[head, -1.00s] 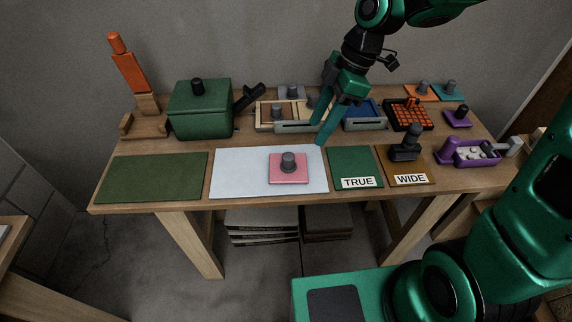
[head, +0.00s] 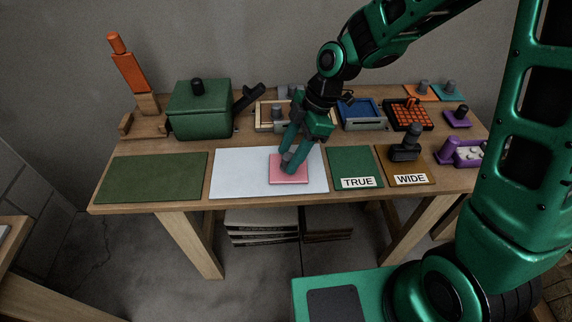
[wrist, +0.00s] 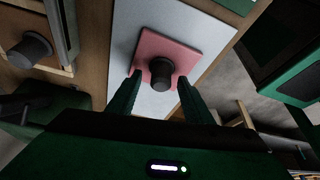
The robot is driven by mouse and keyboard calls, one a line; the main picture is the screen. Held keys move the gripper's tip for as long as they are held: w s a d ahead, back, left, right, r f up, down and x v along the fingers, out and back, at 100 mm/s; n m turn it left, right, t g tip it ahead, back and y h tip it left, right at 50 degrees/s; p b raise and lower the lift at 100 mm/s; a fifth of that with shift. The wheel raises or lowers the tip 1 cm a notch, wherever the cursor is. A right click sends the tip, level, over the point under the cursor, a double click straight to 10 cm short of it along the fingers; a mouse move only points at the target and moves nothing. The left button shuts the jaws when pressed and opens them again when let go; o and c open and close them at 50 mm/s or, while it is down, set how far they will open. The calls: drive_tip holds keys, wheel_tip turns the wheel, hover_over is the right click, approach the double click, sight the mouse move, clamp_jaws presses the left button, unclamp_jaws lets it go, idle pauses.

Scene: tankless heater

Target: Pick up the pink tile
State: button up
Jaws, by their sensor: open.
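The pink tile (head: 290,177) lies flat on the white mat (head: 232,172) at the front of the table. It has a dark grey round knob on top. In the wrist view the pink tile (wrist: 184,53) is ahead of the fingers, with its knob (wrist: 161,72) lying between the lines of the two fingertips. My gripper (head: 287,160) is open and comes down over the tile from behind and the right, its fingers near the knob. It also shows in the wrist view (wrist: 159,77), with nothing held. The fingers partly hide the knob in the head view.
A green mat labelled TRUE (head: 349,162) and a brown mat labelled WIDE (head: 417,178) lie to the right. A plain green mat (head: 150,178) lies to the left. A green box (head: 199,110) and several trays stand behind. The white mat's left part is clear.

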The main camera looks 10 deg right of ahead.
drive_tip(key=shift+a+f, duration=0.25)
drive_tip(key=shift+f, duration=0.4)
clamp_jaws()
drive_tip(key=shift+r, duration=0.1)
drive_tip(key=shift+r, duration=0.55)
wheel_tip(320, 180, up, 3)
drive_tip(key=shift+f, duration=0.1)
drive_tip(key=s+a+r, duration=0.6)
drive_tip(key=s+r, duration=0.1)
drive_tip(key=s, duration=0.2)
drive_tip(key=shift+s+a, duration=0.25)
drive_tip(key=shift+s, duration=0.15)
